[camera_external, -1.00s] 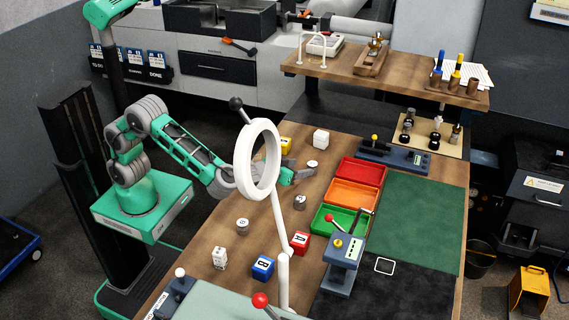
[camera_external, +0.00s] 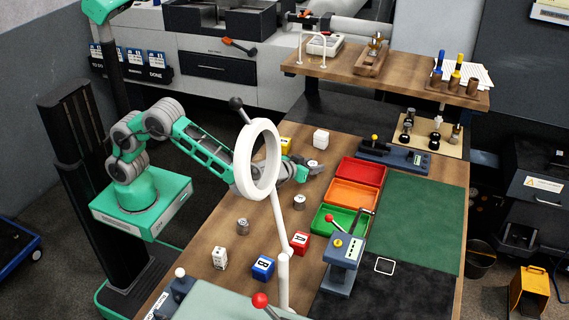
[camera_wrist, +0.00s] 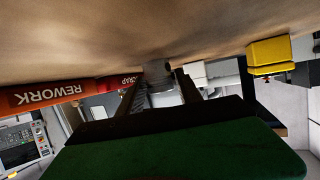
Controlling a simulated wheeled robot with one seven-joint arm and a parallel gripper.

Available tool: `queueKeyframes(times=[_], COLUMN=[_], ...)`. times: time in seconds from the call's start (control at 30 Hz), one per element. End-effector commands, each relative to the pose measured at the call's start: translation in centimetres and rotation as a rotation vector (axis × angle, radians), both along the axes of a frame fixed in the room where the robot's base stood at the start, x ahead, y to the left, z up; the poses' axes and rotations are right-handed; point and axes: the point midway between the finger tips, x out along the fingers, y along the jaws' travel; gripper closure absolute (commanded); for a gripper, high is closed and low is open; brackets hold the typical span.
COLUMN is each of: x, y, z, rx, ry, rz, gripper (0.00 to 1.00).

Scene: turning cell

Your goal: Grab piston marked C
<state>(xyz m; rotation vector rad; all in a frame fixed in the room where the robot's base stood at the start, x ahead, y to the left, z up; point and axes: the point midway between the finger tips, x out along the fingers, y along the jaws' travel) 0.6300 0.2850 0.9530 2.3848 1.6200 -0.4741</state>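My gripper (camera_external: 314,170) is low over the wooden table, behind the white ring of the magnifier. A small grey piston (camera_external: 312,163) with a pale top is right at its fingers. In the wrist view my gripper (camera_wrist: 160,92) is open, and a grey cylinder (camera_wrist: 157,74) shows between or just beyond the fingertips; contact cannot be told. Two more grey pistons stand nearer on the table, one in the middle (camera_external: 299,202) and one to the left (camera_external: 242,227). The letters on the pistons are too small to read, so I cannot tell which is C.
A yellow block (camera_external: 286,144) and a white block (camera_external: 320,139) stand behind the gripper. Red (camera_external: 381,176), orange (camera_external: 376,198) and green (camera_external: 327,220) trays lie to the right. The magnifier ring (camera_external: 236,165) partly hides my arm. Blue (camera_external: 262,268) and red (camera_external: 299,243) blocks stand in front.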

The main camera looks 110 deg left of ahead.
Motion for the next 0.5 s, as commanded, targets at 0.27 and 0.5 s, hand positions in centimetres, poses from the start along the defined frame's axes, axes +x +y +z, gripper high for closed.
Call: queueKeyframes(times=[0.27, 0.5], x=[-0.01, -0.01], y=[-0.01, -0.02], z=[0.02, 0.02], rx=[0.000, 0.000], ry=[0.000, 0.000], rz=[0.000, 0.000], gripper=[0.82, 1.00])
